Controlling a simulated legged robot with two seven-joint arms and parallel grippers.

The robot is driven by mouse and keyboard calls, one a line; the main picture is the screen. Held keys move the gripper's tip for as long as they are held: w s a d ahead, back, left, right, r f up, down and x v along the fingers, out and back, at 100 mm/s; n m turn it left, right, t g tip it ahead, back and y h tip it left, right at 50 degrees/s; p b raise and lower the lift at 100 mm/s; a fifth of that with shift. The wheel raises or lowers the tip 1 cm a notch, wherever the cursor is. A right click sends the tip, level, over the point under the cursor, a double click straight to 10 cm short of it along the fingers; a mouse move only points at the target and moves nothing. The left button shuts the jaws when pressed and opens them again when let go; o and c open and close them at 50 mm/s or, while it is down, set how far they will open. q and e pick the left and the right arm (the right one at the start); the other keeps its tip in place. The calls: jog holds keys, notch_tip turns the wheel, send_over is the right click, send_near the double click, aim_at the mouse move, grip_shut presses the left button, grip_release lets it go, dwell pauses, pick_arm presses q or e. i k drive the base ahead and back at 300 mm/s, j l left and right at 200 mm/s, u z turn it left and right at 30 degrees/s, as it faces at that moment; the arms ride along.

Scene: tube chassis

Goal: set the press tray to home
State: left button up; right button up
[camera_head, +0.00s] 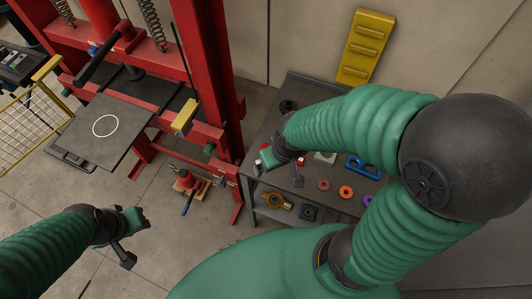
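The press tray (84,133) is a flat dark plate with a white circle on it. It sticks out to the front left of the red press frame (213,60), over the floor. A second dark plate (145,92) lies behind it, inside the frame. My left gripper (142,218) is in front of the press, below and right of the tray in the picture and apart from it. My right gripper (262,163) is over the left part of the grey side table. Both grippers are small here, and their finger openings are unclear.
The grey table (308,178) holds colored rings (346,191) and a blue part (362,167). A red jack (188,181) stands on the floor beside the press. A yellow mesh guard (28,115) stands at left. A yellow step piece (366,48) leans on the wall.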

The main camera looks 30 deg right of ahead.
aim_at(108, 128)
jog(key=j+z, duration=0.2)
jog(key=j, duration=0.6)
jog(key=k+j+z, duration=0.2)
jog(key=j, duration=0.6)
